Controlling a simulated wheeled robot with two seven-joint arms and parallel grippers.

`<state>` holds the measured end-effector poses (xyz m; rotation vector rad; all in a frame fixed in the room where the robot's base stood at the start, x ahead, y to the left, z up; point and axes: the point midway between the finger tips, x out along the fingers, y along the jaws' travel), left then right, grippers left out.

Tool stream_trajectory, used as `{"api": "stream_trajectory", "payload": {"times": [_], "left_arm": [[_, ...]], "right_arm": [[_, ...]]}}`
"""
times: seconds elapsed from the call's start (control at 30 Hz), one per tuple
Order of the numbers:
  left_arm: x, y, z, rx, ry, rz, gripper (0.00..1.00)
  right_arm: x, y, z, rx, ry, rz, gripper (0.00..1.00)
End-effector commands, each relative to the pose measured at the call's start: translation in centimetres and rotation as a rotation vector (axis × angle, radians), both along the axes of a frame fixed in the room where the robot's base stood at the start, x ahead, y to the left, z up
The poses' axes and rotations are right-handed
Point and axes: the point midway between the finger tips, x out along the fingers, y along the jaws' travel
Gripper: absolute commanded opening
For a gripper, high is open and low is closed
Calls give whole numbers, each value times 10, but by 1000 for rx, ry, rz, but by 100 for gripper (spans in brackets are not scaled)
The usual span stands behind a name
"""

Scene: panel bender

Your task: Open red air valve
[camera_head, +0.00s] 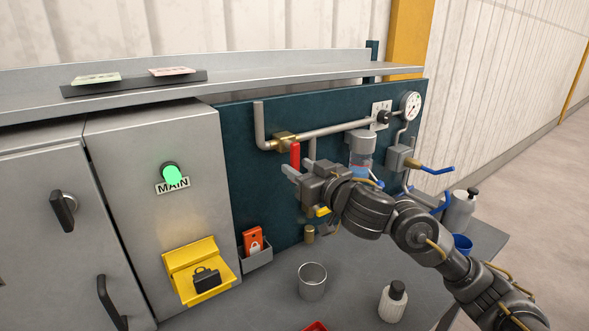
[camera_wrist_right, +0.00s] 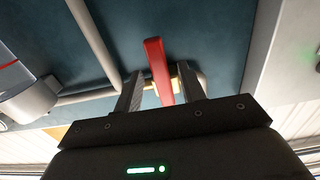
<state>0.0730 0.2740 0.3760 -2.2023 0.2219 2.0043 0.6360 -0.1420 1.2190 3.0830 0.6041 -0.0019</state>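The red air valve handle (camera_head: 295,157) stands upright below the brass valve body (camera_head: 285,141) on the pipe of the teal panel. My right gripper (camera_head: 290,171) is at the lower part of the handle in the head view. In the right wrist view the red handle (camera_wrist_right: 158,70) rises between the two fingers of the right gripper (camera_wrist_right: 160,88). The fingers are apart, with gaps to the handle on both sides. Part of the brass valve body shows behind the fingers. My left gripper is not in view.
A pressure gauge (camera_head: 410,105) and a filter bowl (camera_head: 362,147) are on the panel to the right. A metal cup (camera_head: 312,281) and a bottle (camera_head: 393,301) stand on the bench below. A yellow holder (camera_head: 200,271) and a red padlock tag (camera_head: 253,240) are at left.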

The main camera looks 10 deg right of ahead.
Motion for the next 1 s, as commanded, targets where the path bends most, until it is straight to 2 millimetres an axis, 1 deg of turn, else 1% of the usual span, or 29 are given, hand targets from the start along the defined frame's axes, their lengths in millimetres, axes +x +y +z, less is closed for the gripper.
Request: {"api": "stream_trajectory", "payload": {"times": [0.07,0.2,0.33,0.53,0.57,0.83,0.87,1.0], "left_arm": [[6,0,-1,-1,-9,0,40],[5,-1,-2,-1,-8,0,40],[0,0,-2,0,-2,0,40],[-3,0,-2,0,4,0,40],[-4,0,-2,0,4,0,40],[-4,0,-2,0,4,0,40],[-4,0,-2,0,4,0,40],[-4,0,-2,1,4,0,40]], "right_arm": [[10,5,-1,0,2,0,40],[20,9,0,0,0,2,40],[23,11,0,-1,1,2,40],[23,11,0,0,1,2,40],[23,11,0,0,1,2,37],[23,11,0,0,1,2,2],[23,10,0,0,1,2,0],[23,10,0,0,1,2,0]]}}
